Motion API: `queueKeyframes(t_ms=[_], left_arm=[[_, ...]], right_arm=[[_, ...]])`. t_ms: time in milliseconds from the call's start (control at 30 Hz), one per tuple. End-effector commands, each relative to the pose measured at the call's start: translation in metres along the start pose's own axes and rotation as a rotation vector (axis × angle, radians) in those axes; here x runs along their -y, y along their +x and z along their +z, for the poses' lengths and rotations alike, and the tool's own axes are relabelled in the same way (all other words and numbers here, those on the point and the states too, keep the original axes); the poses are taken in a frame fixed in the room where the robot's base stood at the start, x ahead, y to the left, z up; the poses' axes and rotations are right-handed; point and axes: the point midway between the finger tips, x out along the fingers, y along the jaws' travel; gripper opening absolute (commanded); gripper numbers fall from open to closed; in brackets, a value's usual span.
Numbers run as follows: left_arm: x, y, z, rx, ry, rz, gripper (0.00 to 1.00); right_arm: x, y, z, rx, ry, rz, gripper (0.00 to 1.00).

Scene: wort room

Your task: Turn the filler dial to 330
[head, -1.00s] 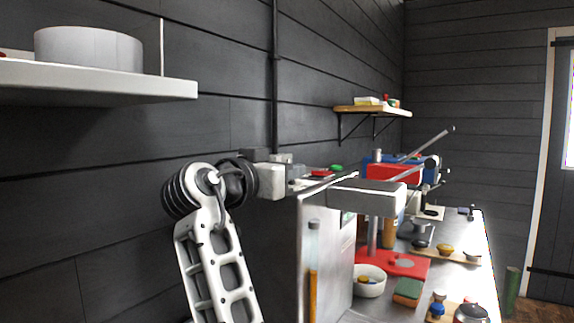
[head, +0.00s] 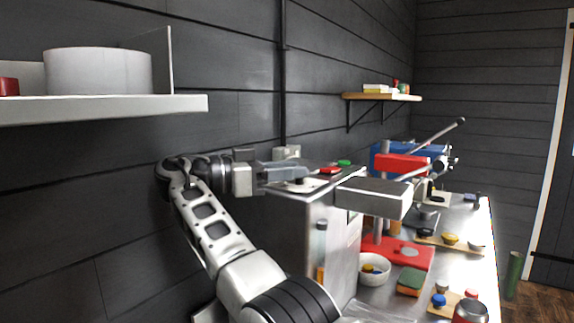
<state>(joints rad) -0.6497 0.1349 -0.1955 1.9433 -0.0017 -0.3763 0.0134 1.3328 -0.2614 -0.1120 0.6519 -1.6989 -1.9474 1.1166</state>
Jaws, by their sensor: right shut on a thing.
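The filler (head: 286,236) is a steel cabinet with a grey head (head: 374,196) jutting out on its right side, at the middle of the head view. My right gripper (head: 300,179) lies low over the cabinet's top, shut on the filler dial there. The fingers hide most of the dial, and I cannot read its setting. A red button (head: 330,170) and a green button (head: 344,162) show on the top just beyond the fingertips. My left gripper is not in view.
A white shelf (head: 105,109) holds a round grey tub (head: 98,71) at the upper left. The bench right of the filler holds a white bowl (head: 373,269), a green-and-orange sponge (head: 411,281) and a red base plate (head: 405,253). The dark wall stands close behind my arm.

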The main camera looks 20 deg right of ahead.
Motion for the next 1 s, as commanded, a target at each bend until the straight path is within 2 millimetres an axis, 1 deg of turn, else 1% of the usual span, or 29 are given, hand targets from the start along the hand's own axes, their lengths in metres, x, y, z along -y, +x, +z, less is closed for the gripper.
queueKeyframes(t_ms=[567, 600, 667, 1000], left_arm=[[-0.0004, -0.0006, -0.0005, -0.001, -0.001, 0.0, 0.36], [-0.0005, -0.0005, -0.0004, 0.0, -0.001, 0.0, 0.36], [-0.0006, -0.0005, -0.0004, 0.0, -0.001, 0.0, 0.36], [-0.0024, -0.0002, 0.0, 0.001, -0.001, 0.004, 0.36]], right_arm=[[0.0003, 0.001, 0.0028, 0.007, -0.006, 0.027, 0.08], [0.0003, 0.001, 0.0029, 0.007, -0.006, 0.027, 0.36], [0.0003, 0.001, 0.0028, 0.007, -0.006, 0.027, 0.52], [-0.0006, 0.0003, 0.0015, 0.003, -0.003, 0.029, 0.52]])
